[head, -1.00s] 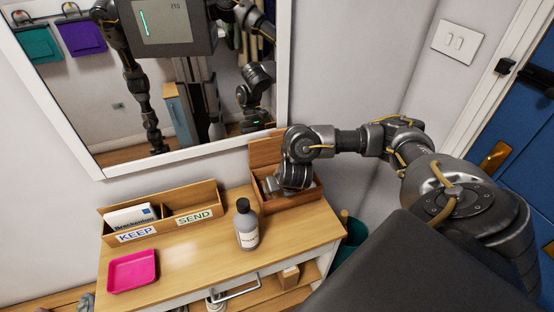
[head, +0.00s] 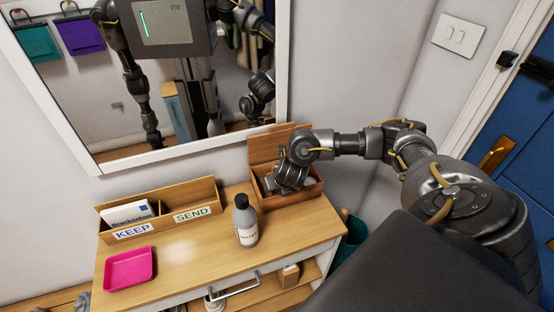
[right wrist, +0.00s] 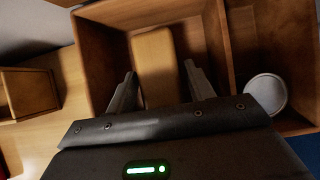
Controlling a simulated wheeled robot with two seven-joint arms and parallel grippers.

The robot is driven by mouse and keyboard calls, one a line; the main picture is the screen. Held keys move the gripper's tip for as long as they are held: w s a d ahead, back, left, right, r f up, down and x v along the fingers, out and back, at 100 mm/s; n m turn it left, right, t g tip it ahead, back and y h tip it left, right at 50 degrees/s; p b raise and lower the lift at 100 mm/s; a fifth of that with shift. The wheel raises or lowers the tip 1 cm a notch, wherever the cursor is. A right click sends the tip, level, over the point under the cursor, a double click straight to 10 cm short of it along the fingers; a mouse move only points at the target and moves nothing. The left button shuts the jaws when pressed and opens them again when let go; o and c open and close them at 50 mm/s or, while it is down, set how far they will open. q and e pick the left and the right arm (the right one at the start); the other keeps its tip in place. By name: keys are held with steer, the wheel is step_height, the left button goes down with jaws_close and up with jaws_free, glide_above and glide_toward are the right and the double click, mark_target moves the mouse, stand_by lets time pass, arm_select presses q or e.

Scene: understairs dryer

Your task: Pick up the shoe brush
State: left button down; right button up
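The shoe brush appears to be the pale wooden block (right wrist: 155,58) in the right wrist view. It lies in the left compartment of an open wooden box (head: 292,201). My right gripper (right wrist: 162,88) reaches down into this box, with its two fingers spread to either side of the block's near end. The fingers look open, with a small gap on the right. In the head view the right gripper (head: 274,186) hides the brush. My left gripper is not directly in view; my left arm shows only as a reflection in the mirror.
A round pale tin (right wrist: 265,92) sits in the box's right compartment. A grey bottle (head: 246,224) stands just left of the box. A KEEP/SEND letter holder (head: 160,215) and pink tray (head: 130,269) are further left on the table. A mirror (head: 190,75) hangs behind.

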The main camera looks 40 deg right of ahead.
steer(key=c, duration=0.7)
step_height(320, 180, up, 10)
steer(key=p, duration=0.3)
steer(key=o, duration=0.3)
steer(key=shift+c, duration=1)
